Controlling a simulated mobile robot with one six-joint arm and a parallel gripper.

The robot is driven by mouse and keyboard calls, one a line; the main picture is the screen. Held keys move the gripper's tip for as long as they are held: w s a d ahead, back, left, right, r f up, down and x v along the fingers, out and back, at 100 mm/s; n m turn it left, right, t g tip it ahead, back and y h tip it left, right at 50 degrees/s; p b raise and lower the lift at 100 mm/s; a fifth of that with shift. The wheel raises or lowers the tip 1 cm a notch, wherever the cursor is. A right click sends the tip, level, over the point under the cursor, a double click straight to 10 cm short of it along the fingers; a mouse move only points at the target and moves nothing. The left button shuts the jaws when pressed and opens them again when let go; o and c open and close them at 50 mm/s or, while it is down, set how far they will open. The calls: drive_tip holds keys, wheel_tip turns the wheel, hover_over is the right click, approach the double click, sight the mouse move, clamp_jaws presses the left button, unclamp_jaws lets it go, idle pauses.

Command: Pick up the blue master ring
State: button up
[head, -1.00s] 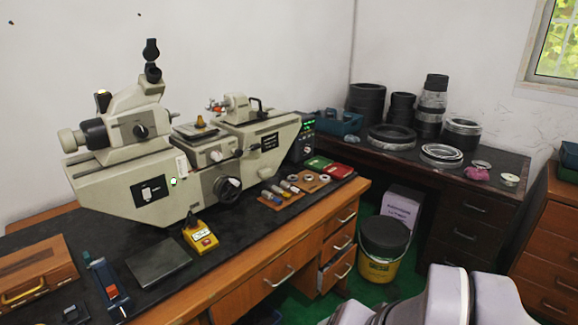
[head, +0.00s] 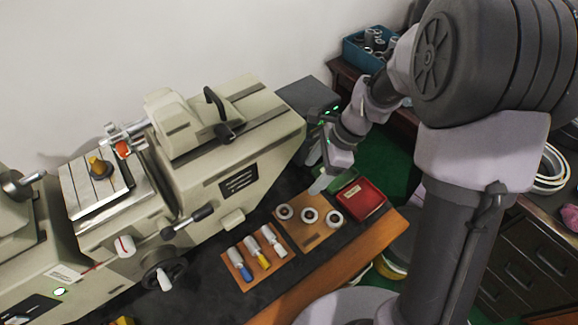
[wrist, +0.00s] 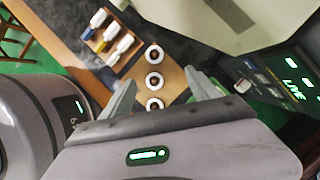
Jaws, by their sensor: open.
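Three pale metal rings lie in a row on a wooden board (head: 306,239): a left one (head: 284,212), a middle one (head: 309,216) and a right one (head: 334,218). I cannot make out blue on any of them, so I cannot tell which is the blue master ring. The wrist view also shows the rings: one far (wrist: 154,54), one middle (wrist: 154,79) and one near (wrist: 154,104). My gripper (wrist: 159,78) is open, and nothing shows held in it. In the head view my gripper (head: 322,184) hangs above the back of the bench, behind the rings.
A second board (head: 257,273) beside the rings holds cylindrical gauges with blue, yellow and white ends. The large beige measuring machine (head: 255,165) stands close behind and left.

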drive_tip(key=b, duration=0.4)
hover_over(286, 210)
drive_tip(key=d, duration=0.2)
wheel_tip(286, 210, down, 11)
drive_tip(key=shift+s+d+r, duration=0.1)
drive_tip(key=shift+s+d, duration=0.05)
drive_tip(key=b+x, duration=0.3)
drive_tip(key=x, duration=0.2)
drive_tip(key=shift+d, duration=0.1)
clamp_jaws()
